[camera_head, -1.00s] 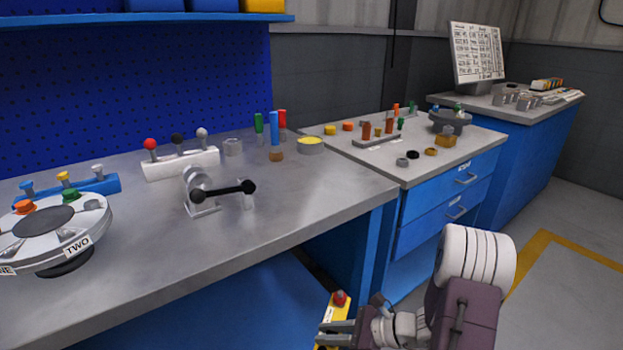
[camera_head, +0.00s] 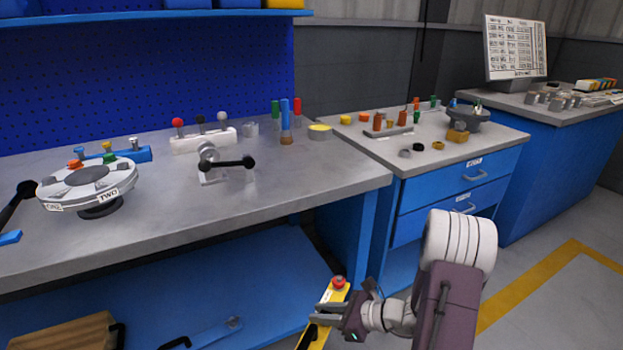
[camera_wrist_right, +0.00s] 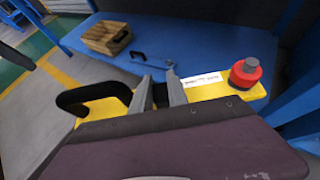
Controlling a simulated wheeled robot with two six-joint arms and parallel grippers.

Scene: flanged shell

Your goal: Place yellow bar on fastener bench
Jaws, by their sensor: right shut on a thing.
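The yellow bar (camera_head: 338,295) has a red knob at one end and, in the right wrist view (camera_wrist_right: 207,92), a black loop handle at the other end and a white label. My right gripper (camera_head: 326,314) is shut on the bar between knob and handle, low in front of the benches. In the right wrist view both fingers (camera_wrist_right: 160,95) lie across it. The bench with blue drawers (camera_head: 455,163), with several small pegs and rings on its grey top, is beyond and above the bar. I cannot tell which bench is the fastener bench. My left gripper is not in view.
A long workbench (camera_head: 250,190) carries a round dial fixture (camera_head: 92,185), a black-handled clamp (camera_head: 215,163) and colored pegs. Its lower blue shelf (camera_head: 255,270) holds a wooden box (camera_head: 65,332). A third bench (camera_head: 545,150) bears a sign board. The drawer bench's front top has bare room.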

